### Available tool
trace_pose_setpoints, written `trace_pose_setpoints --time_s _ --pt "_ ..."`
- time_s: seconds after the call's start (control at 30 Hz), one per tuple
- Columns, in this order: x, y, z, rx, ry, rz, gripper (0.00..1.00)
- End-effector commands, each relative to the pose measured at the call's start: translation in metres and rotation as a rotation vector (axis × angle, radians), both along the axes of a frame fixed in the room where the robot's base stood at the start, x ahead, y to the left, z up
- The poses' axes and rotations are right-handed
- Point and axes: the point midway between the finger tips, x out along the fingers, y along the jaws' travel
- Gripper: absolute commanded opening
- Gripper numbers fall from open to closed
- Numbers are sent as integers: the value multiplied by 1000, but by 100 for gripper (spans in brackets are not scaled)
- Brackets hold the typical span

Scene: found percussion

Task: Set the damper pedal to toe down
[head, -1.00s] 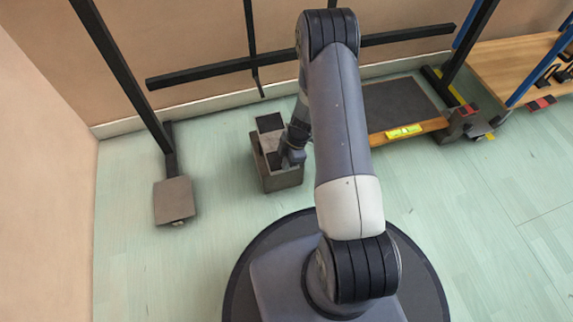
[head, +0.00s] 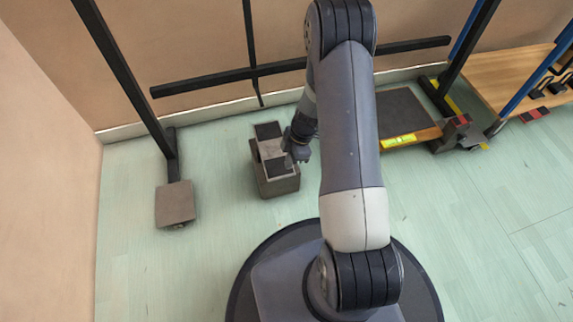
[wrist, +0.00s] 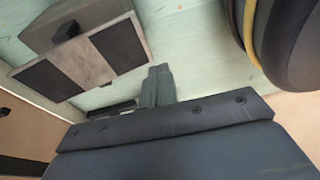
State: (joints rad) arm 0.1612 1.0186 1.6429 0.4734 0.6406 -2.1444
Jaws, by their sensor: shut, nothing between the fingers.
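The damper pedal appears to be the grey-brown box (head: 277,187) on the floor left of my arm in the head view. It has a grey rocker plate (wrist: 86,63) with a dark pad at each end, the near pad (head: 279,166) and the far pad (head: 268,130). I cannot tell for sure which end is lower. My gripper (head: 301,157) is shut and empty at the right side of the near pad, partly covering the plate's edge. In the wrist view, the gripper fingers (wrist: 158,82) lie together just off one pad; contact is unclear.
A black frame post (head: 123,75) with a grey foot plate (head: 175,203) stands to the left. A crossbar (head: 210,82) runs along the wall behind the pedal. A dark panel with a yellow label (head: 398,141) lies right of my arm. Floor on the near left is clear.

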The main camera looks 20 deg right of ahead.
Motion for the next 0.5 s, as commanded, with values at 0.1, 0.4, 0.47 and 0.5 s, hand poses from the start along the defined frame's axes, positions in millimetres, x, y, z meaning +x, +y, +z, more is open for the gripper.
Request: trace_pose_setpoints --time_s 0.1,0.4,0.47,0.5 --pt "-5 -7 25 -1 -3 -2 0" --pt "-12 -13 41 0 -1 -1 0" --pt "-12 -13 41 0 -1 0 0" --pt "-12 -13 41 0 -1 0 0"
